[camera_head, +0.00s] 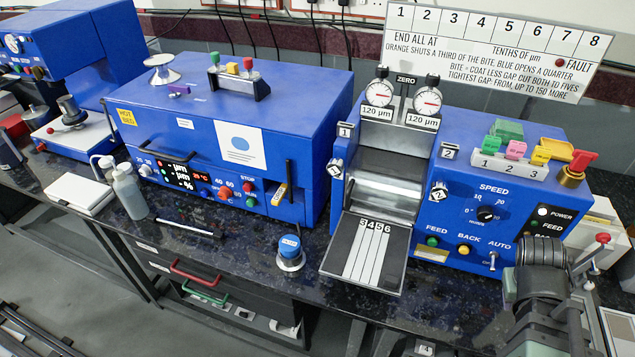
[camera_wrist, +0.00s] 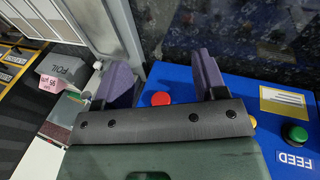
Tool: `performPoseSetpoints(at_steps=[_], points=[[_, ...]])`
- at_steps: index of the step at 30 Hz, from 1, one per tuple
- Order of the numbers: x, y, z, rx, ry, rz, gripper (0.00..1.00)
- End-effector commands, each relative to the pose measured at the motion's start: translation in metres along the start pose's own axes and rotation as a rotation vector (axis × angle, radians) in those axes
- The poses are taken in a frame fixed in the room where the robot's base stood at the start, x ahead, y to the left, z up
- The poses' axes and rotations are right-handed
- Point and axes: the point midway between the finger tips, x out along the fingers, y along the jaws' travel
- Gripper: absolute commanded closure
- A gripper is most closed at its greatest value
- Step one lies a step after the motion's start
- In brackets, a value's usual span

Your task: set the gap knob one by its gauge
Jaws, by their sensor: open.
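Gap knob one (camera_head: 335,167) is the white-faced knob marked 1 on the left side of the blue roller machine. Its round gauge (camera_head: 379,92) stands on top at the left, above a 120 µm label; the needle is too small to read. A matching knob marked 2 (camera_head: 438,192) and its gauge (camera_head: 427,101) are on the right. My gripper is at the lower right in the head view, well away from knob one, with its fingers hidden there. In the wrist view my gripper (camera_wrist: 163,70) has two purple fingers spread apart with nothing between them. Knob one is not seen there.
The roller machine's front has a green FEED button (camera_head: 432,241), a yellow BACK button (camera_head: 463,249) and a speed dial (camera_head: 487,213). A sloping tray (camera_head: 398,282) juts out below the rollers. A blue-topped weight (camera_head: 289,247) stands left of it. A rule board (camera_head: 500,45) hangs behind.

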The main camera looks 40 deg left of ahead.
Motion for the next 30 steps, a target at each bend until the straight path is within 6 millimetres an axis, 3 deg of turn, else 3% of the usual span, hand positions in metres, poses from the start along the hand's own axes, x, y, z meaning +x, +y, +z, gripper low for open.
performPoseSetpoints(at_steps=[5, 11, 14, 16, 19, 21, 24, 27, 30], points=[[-0.017, -0.035, -0.03, -0.266, 0.094, 0.168, 0.35], [-0.062, -0.094, -0.066, -0.639, 0.234, 0.419, 0.35], [-0.099, -0.14, -0.083, -0.872, 0.332, 0.594, 0.35], [-0.135, -0.184, -0.091, -1.06, 0.42, 0.753, 0.35], [-0.193, -0.255, -0.089, -1.315, 0.556, 1.009, 0.35], [-0.232, -0.303, -0.077, -1.459, 0.647, 1.193, 0.35], [-0.27, -0.348, -0.058, -1.575, 0.729, 1.382, 0.35], [-0.286, -0.366, -0.049, -1.616, 0.76, 1.467, 0.35], [-0.287, -0.367, -0.049, -1.62, 0.76, 1.478, 0.35]])
